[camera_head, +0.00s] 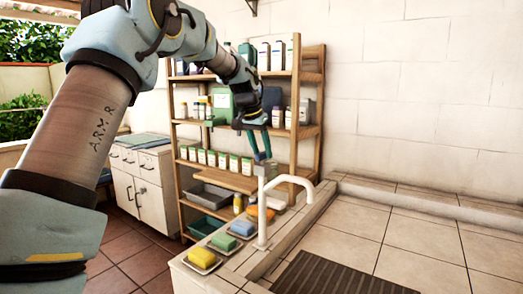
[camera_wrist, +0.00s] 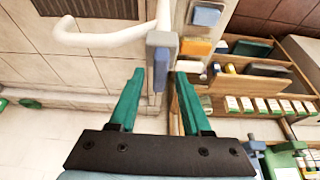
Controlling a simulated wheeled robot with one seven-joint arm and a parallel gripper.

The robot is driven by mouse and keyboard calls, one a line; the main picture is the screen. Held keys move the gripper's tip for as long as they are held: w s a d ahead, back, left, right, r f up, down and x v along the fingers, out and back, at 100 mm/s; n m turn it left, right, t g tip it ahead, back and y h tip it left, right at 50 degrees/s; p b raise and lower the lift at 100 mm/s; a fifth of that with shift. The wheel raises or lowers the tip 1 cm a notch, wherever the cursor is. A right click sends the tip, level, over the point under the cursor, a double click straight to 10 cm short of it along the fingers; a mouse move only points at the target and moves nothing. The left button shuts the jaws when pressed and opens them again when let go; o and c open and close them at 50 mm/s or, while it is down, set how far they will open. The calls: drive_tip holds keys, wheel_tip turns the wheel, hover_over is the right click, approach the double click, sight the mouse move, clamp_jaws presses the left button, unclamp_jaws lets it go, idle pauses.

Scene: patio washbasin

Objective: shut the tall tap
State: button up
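The tall white tap (camera_head: 262,215) stands upright at the basin's edge, its curved spout reaching right over the counter. In the wrist view the spout of the tap (camera_wrist: 100,39) runs to the left. A grey-blue lever (camera_wrist: 159,52) sits at the top of the tap. My gripper (camera_head: 263,156) is just above the tap's top. In the wrist view the two green fingers of my gripper (camera_wrist: 160,75) are spread apart, with the lever showing between and just beyond their tips. I cannot tell whether they touch it. No water stream is discernible.
Trays with a yellow sponge (camera_head: 202,257), a green sponge (camera_head: 224,241) and a blue sponge (camera_head: 242,228) line the ledge left of the tap. A wooden shelf (camera_head: 297,105) with bottles stands behind. The tiled counter (camera_head: 420,240) at right is clear except for a dark slatted mat (camera_head: 335,277).

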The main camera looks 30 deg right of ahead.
drive_tip(key=b+v, duration=0.2)
drive_tip(key=v, duration=0.8)
drive_tip(key=shift+r, duration=0.35)
drive_tip(key=shift+a, duration=0.1)
drive_tip(key=s+a+f+n+y, duration=0.1)
drive_tip(key=a+f+n, duration=0.2)
drive_tip(key=a+f, duration=0.65)
drive_tip(key=a+f+n+y, duration=0.1)
drive_tip(key=a+f+n, duration=0.35)
drive_tip(key=a, duration=0.85)
drive_tip(key=s+a+f+n+y, duration=0.1)
drive_tip(key=s+a+f+n, duration=0.1)
drive_tip(key=s+a+f, duration=0.4)
drive_tip(key=s+a+f+n, duration=0.1)
drive_tip(key=s+a+f, duration=0.6)
drive_tip(key=s+a, duration=0.3)
drive_tip(key=shift+s+a+n+g+y, duration=0.2)
drive_tip(key=shift+a+n+g+y, duration=0.15)
drive_tip(key=shift+a, duration=0.5)
